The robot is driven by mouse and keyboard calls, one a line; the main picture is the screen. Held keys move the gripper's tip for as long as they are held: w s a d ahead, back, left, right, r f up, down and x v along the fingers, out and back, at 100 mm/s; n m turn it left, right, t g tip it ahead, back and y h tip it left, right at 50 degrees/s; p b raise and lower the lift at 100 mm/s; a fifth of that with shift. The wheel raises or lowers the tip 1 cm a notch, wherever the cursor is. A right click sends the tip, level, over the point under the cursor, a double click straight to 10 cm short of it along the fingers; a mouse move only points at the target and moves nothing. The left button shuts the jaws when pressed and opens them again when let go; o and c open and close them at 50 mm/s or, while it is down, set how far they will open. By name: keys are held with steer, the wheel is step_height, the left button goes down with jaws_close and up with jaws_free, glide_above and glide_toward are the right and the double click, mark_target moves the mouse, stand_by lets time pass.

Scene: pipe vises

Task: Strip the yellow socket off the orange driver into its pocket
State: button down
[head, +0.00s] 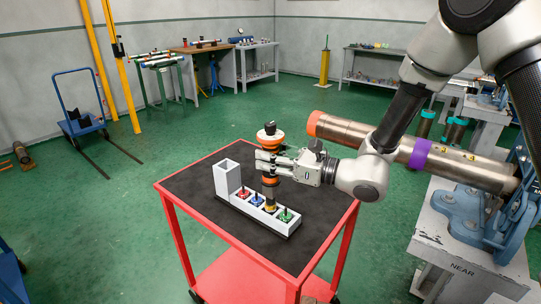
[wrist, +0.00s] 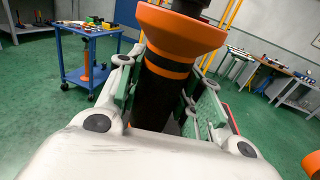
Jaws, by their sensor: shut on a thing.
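The orange driver (head: 270,139) stands upright, with an orange collar on top and a black and orange shaft below. My gripper (head: 268,164) is shut on its shaft from the right. In the wrist view the driver (wrist: 180,32) fills the middle, with a finger on each side of the shaft. The yellow socket (head: 271,207) shows at the driver's lower end, at the rack's third position, between blue and green. I cannot tell how deep it sits in its pocket. The rack (head: 235,203) is light grey, with a tall box at its left end; its pocket interior is hidden.
Red (head: 243,192), blue (head: 257,199) and green (head: 286,215) pieces sit in the rack. The rack stands on a red cart's dark top (head: 310,215), clear around it. A large pipe (head: 350,134) in a blue vise (head: 475,215) lies behind and right of my arm.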

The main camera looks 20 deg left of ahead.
steer(key=shift+f, duration=0.75)
stand_by(0.9)
